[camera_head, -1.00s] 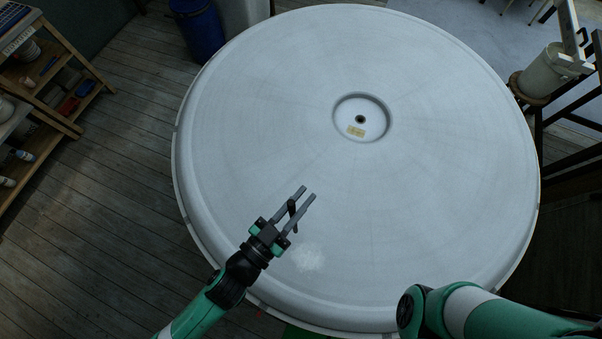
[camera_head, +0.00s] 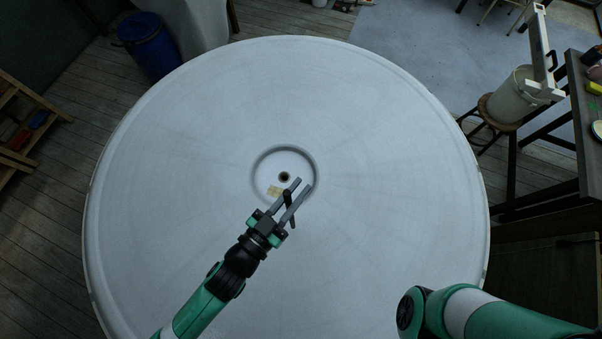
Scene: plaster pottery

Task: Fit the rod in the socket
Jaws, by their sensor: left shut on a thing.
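A short dark rod (camera_head: 289,209) is held across between the two fingers of my left gripper (camera_head: 303,185). The rod looks tilted, and its lower end sticks out past the finger on the right. The socket (camera_head: 284,177) is a small dark hole at the centre of a shallow round recess in the large white disc (camera_head: 180,220). The fingertips overlap the lower right part of the recess in the picture, just right of the hole. The rod is apart from the socket, and its height above the disc is hard to judge. My right gripper is out of view.
A blue barrel (camera_head: 150,45) stands beyond the disc at upper left. A white bucket (camera_head: 519,96) on a stool and a dark table (camera_head: 585,110) stand at right.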

